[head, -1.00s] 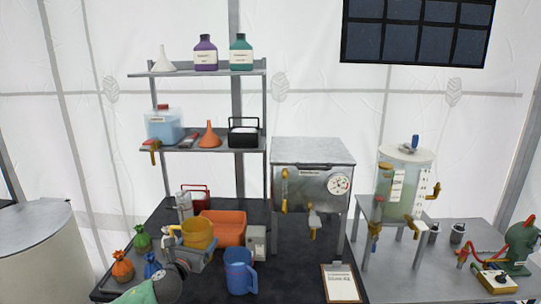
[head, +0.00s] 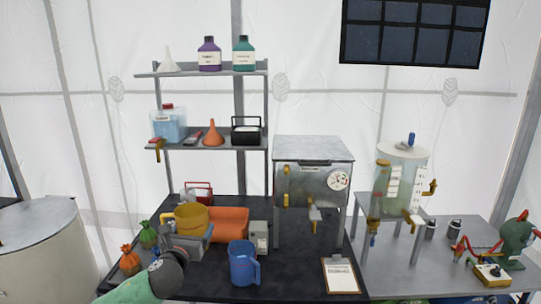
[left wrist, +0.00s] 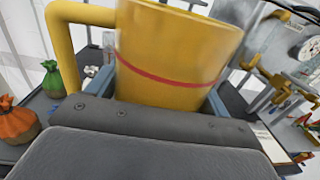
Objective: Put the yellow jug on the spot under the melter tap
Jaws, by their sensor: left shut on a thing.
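The yellow jug (head: 192,219) is in my left gripper (head: 188,243), in front of the orange bin. In the left wrist view the jug (left wrist: 172,55) shows a red line round its body, with its handle to the left. The left gripper (left wrist: 165,100) is shut on it, a finger at each side. The jug looks roughly upright; its base is hidden by the gripper. The melter (head: 313,180) is a steel box on legs, right of the jug. Its tap (head: 315,214) hangs at the front over dark tabletop. My right gripper is not in view.
A blue jug (head: 243,268) stands between the held jug and the melter front. A grey box (head: 258,236) and the orange bin (head: 230,223) are behind it. A clipboard (head: 340,276) lies at the right front. The tabletop below the tap looks clear.

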